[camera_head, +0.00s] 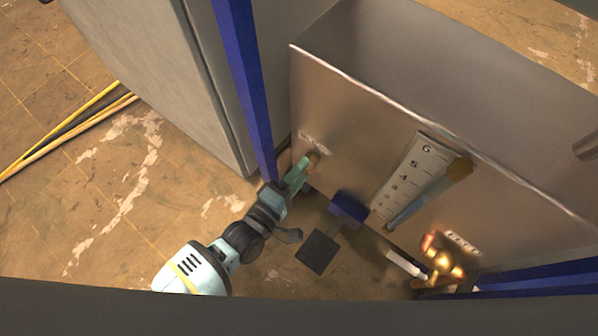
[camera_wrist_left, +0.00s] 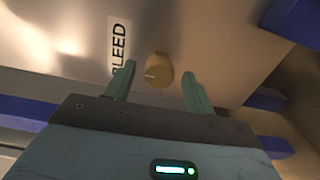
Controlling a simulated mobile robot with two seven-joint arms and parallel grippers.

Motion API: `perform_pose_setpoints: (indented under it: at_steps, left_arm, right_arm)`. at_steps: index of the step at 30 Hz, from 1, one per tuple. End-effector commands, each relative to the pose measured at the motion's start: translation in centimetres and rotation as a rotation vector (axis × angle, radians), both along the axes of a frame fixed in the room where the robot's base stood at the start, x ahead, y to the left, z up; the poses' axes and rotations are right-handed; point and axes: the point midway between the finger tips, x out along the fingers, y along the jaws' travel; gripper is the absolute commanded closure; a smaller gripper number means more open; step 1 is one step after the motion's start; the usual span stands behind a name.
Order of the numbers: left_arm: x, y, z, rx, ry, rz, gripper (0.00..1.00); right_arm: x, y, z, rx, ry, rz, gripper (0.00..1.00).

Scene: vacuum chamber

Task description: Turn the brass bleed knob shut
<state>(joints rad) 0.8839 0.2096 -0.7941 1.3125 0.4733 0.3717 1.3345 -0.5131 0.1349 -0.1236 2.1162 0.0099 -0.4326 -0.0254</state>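The brass bleed knob (camera_wrist_left: 158,70) is a small round knob on the metal panel, beside a white label reading BLEED (camera_wrist_left: 117,45). It has a pale mark on its face. In the head view the knob (camera_head: 314,159) is partly hidden by my left gripper (camera_head: 304,170). In the left wrist view my left gripper (camera_wrist_left: 158,73) is open, with one green finger on each side of the knob and a visible gap to each. How deep the fingertips reach cannot be told. My right gripper is not in view.
The metal tank (camera_head: 350,100) carries a slanted gauge plate (camera_head: 412,172) with a tube and brass fitting. A shiny brass valve (camera_head: 442,262) sits by the FEED label. A blue post (camera_head: 245,85) stands close to my left gripper. Yellow bars (camera_head: 70,132) lie at left.

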Motion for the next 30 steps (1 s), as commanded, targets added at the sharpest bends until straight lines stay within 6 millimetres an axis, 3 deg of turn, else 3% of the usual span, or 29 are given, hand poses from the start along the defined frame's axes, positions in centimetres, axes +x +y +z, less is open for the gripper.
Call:
perform_pose_setpoints:
  at_steps: [10,22,30]
  left_arm:
    - [-0.3,0.3,0.0,0.002,0.0,0.0,0.45]
    - [-5.0,3.6,0.1,0.002,0.0,0.0,0.45]
    - [-6.3,4.6,0.0,0.001,-0.001,0.0,0.45]
  right_arm:
    - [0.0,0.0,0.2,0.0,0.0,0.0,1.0]
    - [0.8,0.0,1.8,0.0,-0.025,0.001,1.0]
    - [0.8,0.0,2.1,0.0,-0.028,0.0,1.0]
